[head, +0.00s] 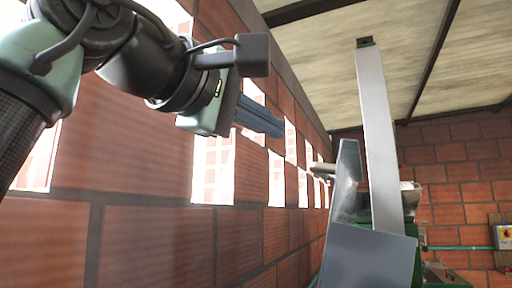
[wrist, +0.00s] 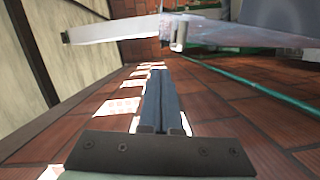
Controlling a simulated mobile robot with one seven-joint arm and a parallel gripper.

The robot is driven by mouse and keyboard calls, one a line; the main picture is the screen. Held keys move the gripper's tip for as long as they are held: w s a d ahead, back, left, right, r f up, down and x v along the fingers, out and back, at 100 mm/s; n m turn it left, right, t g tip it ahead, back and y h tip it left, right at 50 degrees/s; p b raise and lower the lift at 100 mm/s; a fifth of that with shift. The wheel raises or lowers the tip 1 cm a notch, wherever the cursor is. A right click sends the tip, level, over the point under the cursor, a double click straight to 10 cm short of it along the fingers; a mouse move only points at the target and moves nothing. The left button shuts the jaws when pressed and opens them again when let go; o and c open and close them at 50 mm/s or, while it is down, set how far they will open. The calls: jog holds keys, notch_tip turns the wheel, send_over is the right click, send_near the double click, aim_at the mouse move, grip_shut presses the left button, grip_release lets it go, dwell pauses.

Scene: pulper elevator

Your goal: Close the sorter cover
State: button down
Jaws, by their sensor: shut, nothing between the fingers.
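My gripper (head: 278,130) is shut and empty, held up in the air beside the brick wall in the head view. Its two dark fingers lie together in the wrist view (wrist: 158,75). Ahead of it and lower right stands a grey sheet-metal machine. A tilted upright panel (head: 345,185) rises beside a broad flat metal sheet (head: 368,258); I cannot tell for certain which of them is the sorter cover. My gripper is apart from both. The metal also shows at the top of the wrist view (wrist: 285,18), partly cut off.
A tall pale elevator chute (head: 378,140) rises behind the sheet metal. The perforated brick wall (head: 150,240) runs close along the left. A control box (head: 504,236) hangs at far right. Open air lies between my gripper and the machine.

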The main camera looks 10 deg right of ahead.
aim_at(331, 165)
jog(key=w+d+p, duration=0.1)
jog(key=d, duration=0.2)
jog(key=w+d+p, duration=0.1)
jog(key=d, duration=0.2)
jog(key=w+d+f+p, duration=0.1)
jog(key=d+p, duration=0.1)
jog(key=d, duration=0.1)
jog(key=shift+w+d, duration=0.25)
jog(key=shift+w, duration=0.1)
jog(key=shift+s+d+f, duration=0.15)
jog(key=shift+d+f, duration=0.1)
jog(key=shift+d, duration=0.2)
jog(key=shift+s, duration=0.1)
